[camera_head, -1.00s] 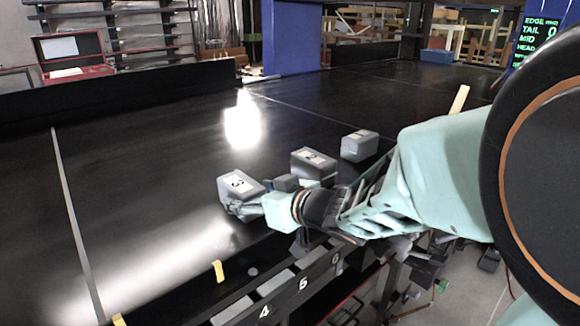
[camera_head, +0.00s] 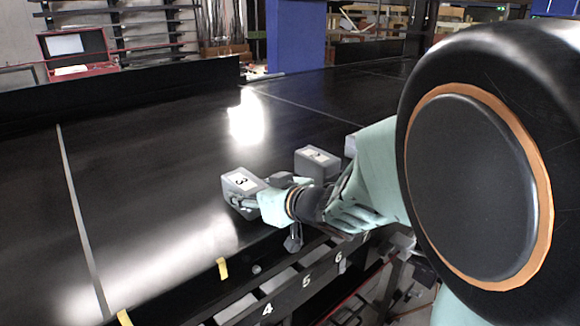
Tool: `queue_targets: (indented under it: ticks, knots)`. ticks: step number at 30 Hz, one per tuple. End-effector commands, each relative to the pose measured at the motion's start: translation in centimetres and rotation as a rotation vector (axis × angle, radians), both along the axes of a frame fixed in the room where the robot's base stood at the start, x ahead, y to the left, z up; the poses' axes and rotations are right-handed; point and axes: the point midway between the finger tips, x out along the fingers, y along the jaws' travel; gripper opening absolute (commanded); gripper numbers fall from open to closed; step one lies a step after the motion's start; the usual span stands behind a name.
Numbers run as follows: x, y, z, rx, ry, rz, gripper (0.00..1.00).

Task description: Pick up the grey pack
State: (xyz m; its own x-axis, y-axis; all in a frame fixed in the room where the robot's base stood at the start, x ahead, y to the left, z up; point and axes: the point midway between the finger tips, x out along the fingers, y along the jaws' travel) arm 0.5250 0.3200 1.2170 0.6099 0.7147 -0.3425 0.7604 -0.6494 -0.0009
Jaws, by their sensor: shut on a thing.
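A grey pack with a white label reading 3 (camera_head: 241,181) is at the fingers of my gripper (camera_head: 243,201), above or on the black belt near its front edge. My gripper is shut on this pack; the fingers are partly hidden behind the pack and my wrist. A second grey pack with a white label (camera_head: 316,163) sits on the belt just right of and behind my wrist. A third grey pack (camera_head: 350,146) is mostly hidden behind my arm. I cannot tell whether the held pack touches the belt.
The black conveyor belt (camera_head: 150,165) is clear to the left and behind. Yellow tabs (camera_head: 223,268) mark the front edge. A blue pillar (camera_head: 294,38) and an open red case (camera_head: 76,52) stand beyond the belt.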

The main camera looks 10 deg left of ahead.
Motion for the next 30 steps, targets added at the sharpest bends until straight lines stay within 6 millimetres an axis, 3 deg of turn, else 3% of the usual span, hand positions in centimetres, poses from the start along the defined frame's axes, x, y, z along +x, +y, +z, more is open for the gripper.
queue_targets:
  ticks: [5,17,22,30]
  knots:
    - [0.0,0.0,0.2,0.002,-0.002,0.0,0.04]
    - [0.1,0.0,1.2,0.005,-0.003,0.0,0.04]
    - [0.1,-0.1,3.8,0.006,-0.008,0.0,0.04]
    - [-1.8,-4.4,9.6,0.006,-0.008,-0.003,0.04]
